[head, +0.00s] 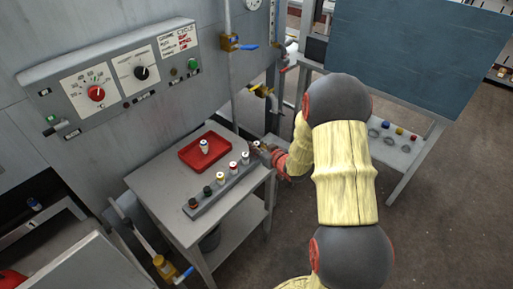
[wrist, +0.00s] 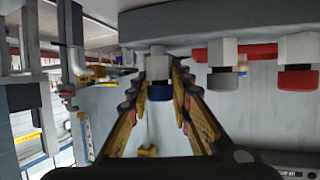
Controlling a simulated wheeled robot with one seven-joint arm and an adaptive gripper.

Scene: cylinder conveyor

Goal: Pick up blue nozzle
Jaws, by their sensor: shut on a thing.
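The blue nozzle (wrist: 160,92) has a pale body and a blue cap. In the wrist view, which is upside down, its body meets the grey rack (wrist: 140,25). My gripper (wrist: 165,98) has its two yellow-brown fingers on either side of this nozzle, shut on it. In the head view my gripper (head: 270,153) is at the far right end of the rack (head: 227,192), and it mostly hides the nozzle there. Whether the nozzle is lifted at all cannot be told.
A grey-capped nozzle (wrist: 222,82) and a red-capped one (wrist: 298,78) stand beside it in the rack. A red tray (head: 187,157) holds another nozzle (head: 204,146) on the grey table (head: 165,187). A control panel (head: 110,75) rises behind.

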